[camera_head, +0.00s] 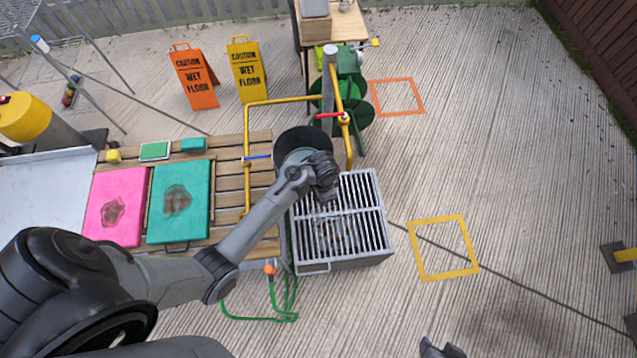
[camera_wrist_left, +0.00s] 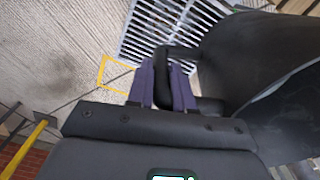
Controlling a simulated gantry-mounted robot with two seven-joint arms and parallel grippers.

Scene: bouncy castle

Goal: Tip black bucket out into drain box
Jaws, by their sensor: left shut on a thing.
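The black bucket (camera_head: 298,137) shows in the head view just behind my left wrist, at the upper left edge of the drain box; my arm hides much of it. My left gripper (camera_head: 327,192) is over the grate. In the left wrist view the fingers (camera_wrist_left: 170,85) are shut on a dark part at the side of the bucket (camera_wrist_left: 245,55), which fills the right side. I cannot tell its exact tilt or contents. The drain box (camera_head: 365,215) is a grey box with a slatted grate, darkly stained or wet in the middle; its grate (camera_wrist_left: 150,25) also shows in the wrist view.
A yellow pipe frame (camera_head: 247,130) and a green hose reel (camera_head: 352,90) stand behind the box. A slatted bench (camera_head: 228,160) with pink (camera_head: 118,180) and teal boards (camera_head: 195,180) lies left. A dark part (camera_head: 440,348) shows at the bottom edge.

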